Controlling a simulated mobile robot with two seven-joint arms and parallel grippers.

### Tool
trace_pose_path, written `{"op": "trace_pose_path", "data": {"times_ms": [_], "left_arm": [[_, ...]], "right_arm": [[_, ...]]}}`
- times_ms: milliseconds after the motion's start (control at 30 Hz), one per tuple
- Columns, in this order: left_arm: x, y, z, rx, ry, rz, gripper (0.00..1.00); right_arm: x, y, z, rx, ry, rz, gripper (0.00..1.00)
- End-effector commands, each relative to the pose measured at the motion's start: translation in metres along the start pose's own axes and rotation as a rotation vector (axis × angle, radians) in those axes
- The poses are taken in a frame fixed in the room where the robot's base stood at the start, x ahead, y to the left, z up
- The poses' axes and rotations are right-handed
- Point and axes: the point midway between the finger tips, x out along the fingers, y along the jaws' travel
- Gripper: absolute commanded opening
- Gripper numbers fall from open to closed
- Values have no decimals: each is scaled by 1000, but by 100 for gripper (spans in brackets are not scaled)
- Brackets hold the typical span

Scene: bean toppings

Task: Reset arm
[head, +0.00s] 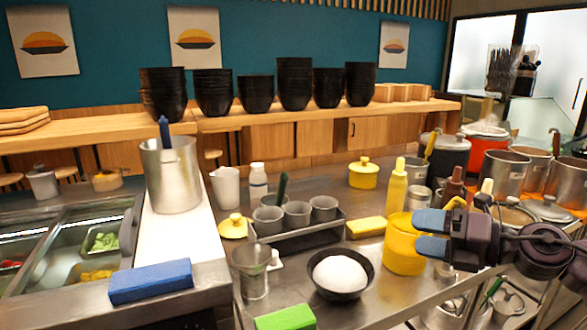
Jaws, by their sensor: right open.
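My right gripper (432,234) comes in from the right at the counter's right side. Its two blue-grey fingertips are apart, with nothing between them. It shows in front of a yellow pot (405,262) and covers part of it; I cannot tell whether they touch. A black bowl (340,289) filled with white rice (341,272) stands to the left of the yellow pot. My left gripper is not in view.
A tray of metal cups (297,235), a yellow bottle (396,190) and sauce bottles crowd the steel counter (384,306). A tall metal pot (172,185) stands left. Blue (150,281) and green (286,318) sponges lie near the front. Large pots (500,172) stand right.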

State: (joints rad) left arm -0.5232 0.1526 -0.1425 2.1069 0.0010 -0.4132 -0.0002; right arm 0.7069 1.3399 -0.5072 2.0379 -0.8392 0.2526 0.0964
Motion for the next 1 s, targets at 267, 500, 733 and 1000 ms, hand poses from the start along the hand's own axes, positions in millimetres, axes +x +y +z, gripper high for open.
{"op": "trace_pose_path", "data": {"times_ms": [267, 500, 733, 1000], "left_arm": [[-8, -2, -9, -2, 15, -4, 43], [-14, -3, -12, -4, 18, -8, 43], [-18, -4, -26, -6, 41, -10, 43], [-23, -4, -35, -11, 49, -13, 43]], "right_arm": [[3, -36, -22, 561, -323, 156, 76], [-17, -98, -70, 1038, -568, 156, 76], [-47, -154, -144, 1470, -775, 119, 76], [-88, -190, -247, 1871, -984, 115, 76]]}}
